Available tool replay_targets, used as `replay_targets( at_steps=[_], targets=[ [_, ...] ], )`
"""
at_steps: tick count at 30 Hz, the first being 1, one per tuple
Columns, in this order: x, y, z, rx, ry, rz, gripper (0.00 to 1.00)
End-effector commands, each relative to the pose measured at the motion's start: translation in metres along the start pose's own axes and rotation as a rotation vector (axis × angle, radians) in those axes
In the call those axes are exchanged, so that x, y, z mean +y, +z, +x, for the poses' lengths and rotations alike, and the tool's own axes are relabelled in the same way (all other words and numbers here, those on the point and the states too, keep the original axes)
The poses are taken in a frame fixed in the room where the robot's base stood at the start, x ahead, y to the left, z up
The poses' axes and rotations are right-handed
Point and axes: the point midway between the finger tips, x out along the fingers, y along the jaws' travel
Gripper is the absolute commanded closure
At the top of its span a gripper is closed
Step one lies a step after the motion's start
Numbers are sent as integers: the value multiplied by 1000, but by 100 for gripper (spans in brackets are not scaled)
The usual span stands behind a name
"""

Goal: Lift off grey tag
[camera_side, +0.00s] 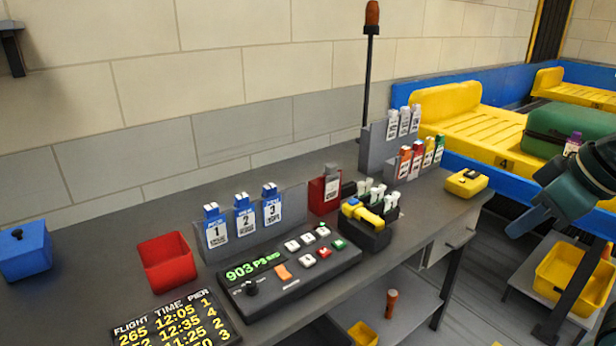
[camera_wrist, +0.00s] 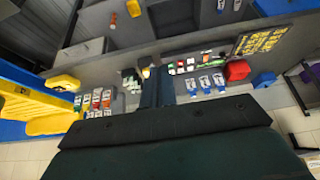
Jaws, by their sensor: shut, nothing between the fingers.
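Grey-topped white tags (camera_side: 404,122) stand in the back row of a grey stepped rack (camera_side: 374,150) towards the far end of the desk. Another grey-topped tag (camera_side: 331,183) stands in a small red holder (camera_side: 317,196) near the middle of the desk. I cannot tell which one the task means. My gripper (camera_side: 515,232) is shut and empty, off to the right of the desk, well apart from the rack and the red holder. In the wrist view its fingers (camera_wrist: 157,88) point towards the desk and hide part of it.
Orange, red, green and yellow tags (camera_side: 418,160) fill the rack's front row. Blue tags (camera_side: 244,216) stand behind a button console (camera_side: 290,272). A yellow device (camera_side: 466,182) lies at the desk's right end. A green suitcase (camera_side: 565,135) rests on the conveyor. A tall pole (camera_side: 368,80) rises behind the rack.

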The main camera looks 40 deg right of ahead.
Motion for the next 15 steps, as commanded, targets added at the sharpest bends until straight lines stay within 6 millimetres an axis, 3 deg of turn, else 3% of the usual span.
replay_targets(
  at_steps=[8,15],
  targets=[
    [0,0,0,0,0,-1,98],
    [0,0,0,0,0,-1,51]
  ],
)
